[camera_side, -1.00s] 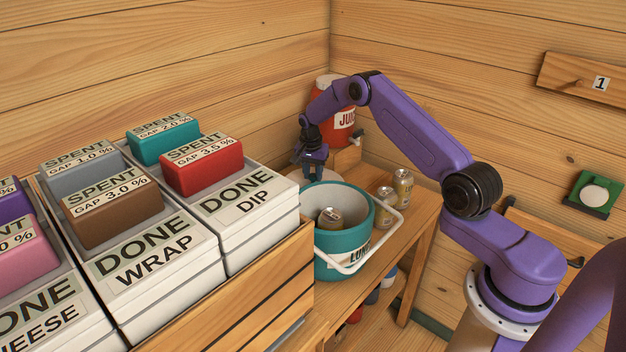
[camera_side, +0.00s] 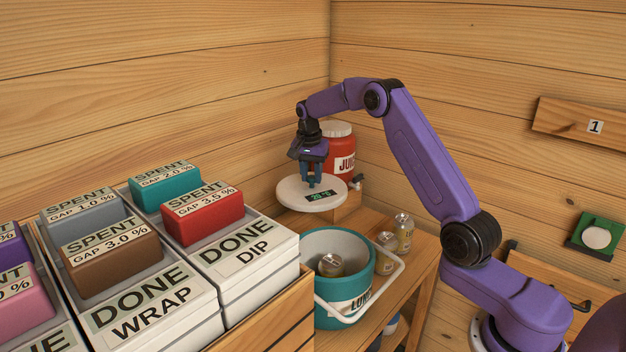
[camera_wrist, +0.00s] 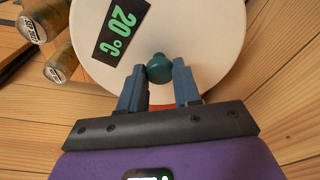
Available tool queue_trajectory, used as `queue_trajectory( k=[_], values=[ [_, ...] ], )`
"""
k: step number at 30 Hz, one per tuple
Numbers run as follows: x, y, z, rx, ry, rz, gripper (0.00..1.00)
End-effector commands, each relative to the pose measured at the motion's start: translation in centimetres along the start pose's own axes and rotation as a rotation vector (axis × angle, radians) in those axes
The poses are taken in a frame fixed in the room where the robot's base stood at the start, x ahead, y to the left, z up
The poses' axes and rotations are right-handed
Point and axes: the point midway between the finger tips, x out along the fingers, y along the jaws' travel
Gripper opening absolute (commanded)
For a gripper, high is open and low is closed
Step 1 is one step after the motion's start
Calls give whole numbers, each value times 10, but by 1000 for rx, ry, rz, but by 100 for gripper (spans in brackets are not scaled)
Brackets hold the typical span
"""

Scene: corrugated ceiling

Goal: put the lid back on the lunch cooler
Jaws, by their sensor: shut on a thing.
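The white round lid (camera_side: 296,194) hangs in the air behind and above the lunch cooler, roughly level. It carries a dark display reading 20 °C in green. My gripper (camera_side: 312,184) is shut on the lid's knob from above. In the wrist view the two fingers of my gripper (camera_wrist: 160,85) close on the green knob (camera_wrist: 159,68) of the lid (camera_wrist: 205,35). The teal lunch cooler (camera_side: 338,307) stands open on the wooden bench with a can (camera_side: 331,265) inside. Its white handle (camera_side: 388,285) is folded down over the front right side.
A red juice jug (camera_side: 342,150) with a white cap stands behind the lid. Two cans (camera_side: 404,232) stand on the bench right of the cooler. Crates with white DONE boxes (camera_side: 245,255) and coloured SPENT blocks stand close at the cooler's left.

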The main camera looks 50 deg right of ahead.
Motion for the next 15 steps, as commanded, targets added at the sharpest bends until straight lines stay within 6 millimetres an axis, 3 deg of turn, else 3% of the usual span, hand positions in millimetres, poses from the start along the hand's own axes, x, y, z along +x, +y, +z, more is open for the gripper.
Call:
queue_trajectory(
  k=[8,15],
  values=[
    [-41,18,62,-110,3,-19,0],
    [-64,48,117,-206,4,-35,0]
  ],
)
